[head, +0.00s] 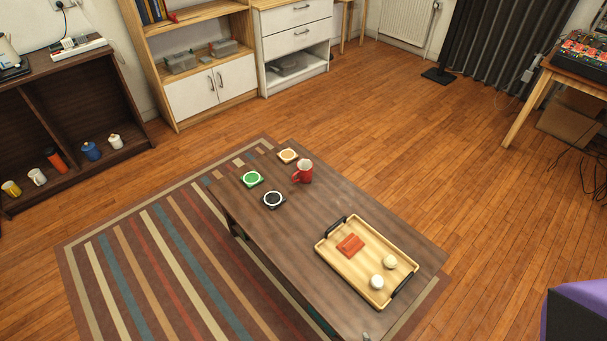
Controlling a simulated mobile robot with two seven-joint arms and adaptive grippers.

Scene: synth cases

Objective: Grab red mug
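The red mug (304,173) stands upright on the dark wooden coffee table (330,200), near its far end. Its handle points to the left and its rim is pale inside. Neither of my grippers shows in the head view.
A wooden tray (330,257) with a red item (350,245) and two pale cups (377,282) is at the near end. A striped rug (150,250) lies below; wooden floor is open to the right.

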